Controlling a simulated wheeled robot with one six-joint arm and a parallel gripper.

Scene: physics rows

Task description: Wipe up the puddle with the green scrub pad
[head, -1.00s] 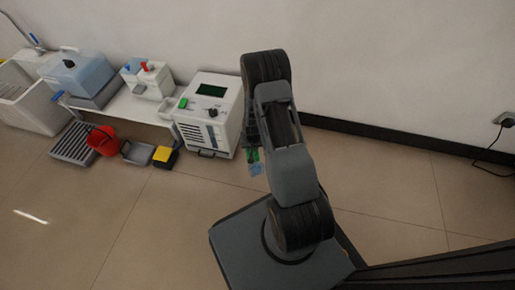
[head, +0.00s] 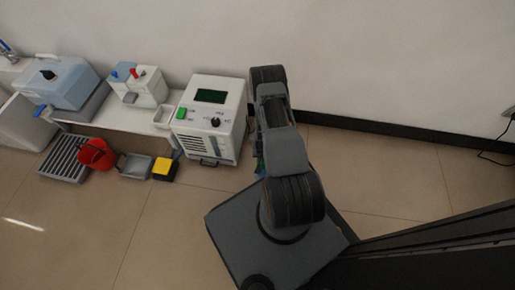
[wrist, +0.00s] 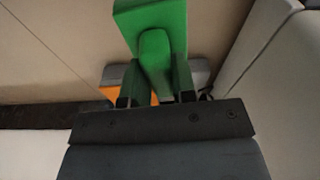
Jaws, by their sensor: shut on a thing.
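My gripper (wrist: 157,88) is shut on the green scrub pad (wrist: 150,16) in the wrist view. The pad's block lies beyond the fingertips, with a narrower green part between the fingers. In the head view my arm hides nearly all of the gripper and pad; only a small green-blue bit shows at the arm's left edge. I cannot make out the puddle in either view. A bright streak (head: 24,224) lies on the floor at far left; I cannot tell if it is liquid or reflected light.
A white machine (head: 210,118) stands left of my arm by the wall. A low white bench (head: 112,122) carries containers. A red bucket (head: 96,154), grey tray (head: 135,166), yellow-and-black block (head: 165,168) and slatted grey rack (head: 64,160) are on the floor. Floor at front left is clear.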

